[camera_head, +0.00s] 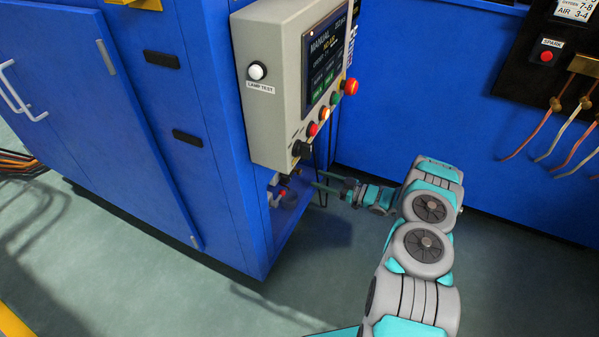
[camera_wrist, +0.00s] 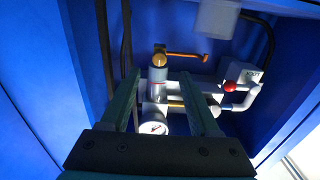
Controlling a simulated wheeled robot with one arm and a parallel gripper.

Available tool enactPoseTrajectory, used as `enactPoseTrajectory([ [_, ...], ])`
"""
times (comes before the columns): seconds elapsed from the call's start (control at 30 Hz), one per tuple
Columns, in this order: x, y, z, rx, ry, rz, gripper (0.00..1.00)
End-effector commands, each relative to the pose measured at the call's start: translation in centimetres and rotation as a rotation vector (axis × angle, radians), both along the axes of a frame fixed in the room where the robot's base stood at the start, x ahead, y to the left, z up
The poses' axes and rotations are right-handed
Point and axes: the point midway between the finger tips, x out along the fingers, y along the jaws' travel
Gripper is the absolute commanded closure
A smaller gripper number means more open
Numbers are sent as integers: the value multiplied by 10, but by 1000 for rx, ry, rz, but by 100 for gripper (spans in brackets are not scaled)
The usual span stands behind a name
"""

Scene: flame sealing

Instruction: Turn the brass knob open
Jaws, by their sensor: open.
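In the wrist view, a brass knob (camera_wrist: 159,60) caps a pale upright cylinder (camera_wrist: 157,75) in a blue recess. An orange-brass bar (camera_wrist: 187,56) runs right from beside the knob. My gripper (camera_wrist: 160,76) is open, with one finger on either side of the cylinder in the picture; no contact is visible, and I cannot tell the depth gap. In the head view, my gripper (camera_head: 315,183) points left at the lower recess of the blue cabinet. The brass knob cannot be made out there.
A round gauge (camera_wrist: 153,128) sits below the cylinder, and a red ball handle (camera_wrist: 229,86) is to its right beside white pipes. A grey control box (camera_head: 280,95) hangs above my gripper. Dark cables (camera_head: 323,165) hang near the fingers. Floor on the right is clear.

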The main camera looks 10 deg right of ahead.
Motion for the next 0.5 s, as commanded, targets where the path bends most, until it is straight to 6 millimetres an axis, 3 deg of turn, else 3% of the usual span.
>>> enactPoseTrajectory([
  [0.3,28,40,-1,-2,1,1,38],
  [0.5,37,52,0,-2,1,-1,38],
])
